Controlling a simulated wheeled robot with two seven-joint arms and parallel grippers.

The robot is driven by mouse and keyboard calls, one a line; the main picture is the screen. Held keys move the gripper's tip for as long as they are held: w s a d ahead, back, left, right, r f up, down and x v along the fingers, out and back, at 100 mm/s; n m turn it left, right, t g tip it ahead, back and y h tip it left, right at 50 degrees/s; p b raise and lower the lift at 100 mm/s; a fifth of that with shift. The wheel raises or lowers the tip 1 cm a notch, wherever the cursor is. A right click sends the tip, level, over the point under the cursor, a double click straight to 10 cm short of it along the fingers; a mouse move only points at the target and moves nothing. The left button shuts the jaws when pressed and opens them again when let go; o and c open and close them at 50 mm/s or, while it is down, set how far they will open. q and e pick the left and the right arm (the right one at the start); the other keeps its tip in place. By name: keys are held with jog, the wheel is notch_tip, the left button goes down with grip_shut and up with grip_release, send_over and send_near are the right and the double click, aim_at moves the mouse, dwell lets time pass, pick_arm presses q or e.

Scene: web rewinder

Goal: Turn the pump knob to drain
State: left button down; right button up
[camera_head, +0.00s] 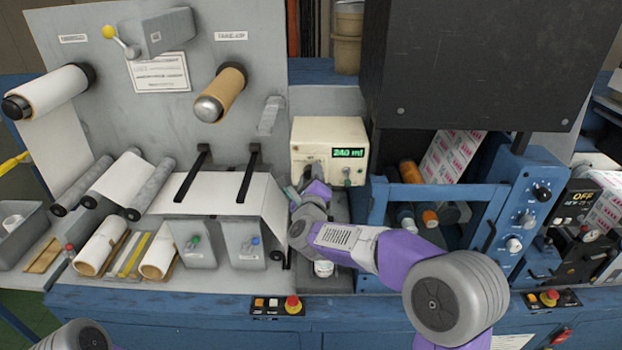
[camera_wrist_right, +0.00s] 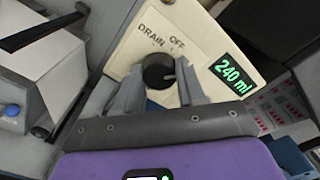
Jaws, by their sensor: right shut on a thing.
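The pump is a cream box (camera_head: 318,135) with a green display reading about 240 ml. It also shows in the right wrist view (camera_wrist_right: 200,22), tilted, with the labels DRAIN and OFF above a round black knob (camera_wrist_right: 158,72). A small light mark shows on the right side of the knob, away from the DRAIN label. My right gripper (camera_head: 308,180) is at the lower left of the pump's front. In the right wrist view its grey fingers (camera_wrist_right: 160,90) stand on both sides of the knob and are shut on it. In the head view the gripper hides the knob. My left gripper is out of view.
A small white container (camera_head: 323,268) is below my right arm.

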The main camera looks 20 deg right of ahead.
jog(key=n, duration=1.7)
jog(key=shift+r, duration=0.1)
dwell(0.4)
jog(key=o, duration=1.1)
jog(key=shift+c, duration=0.2)
jog(key=shift+s, duration=0.1)
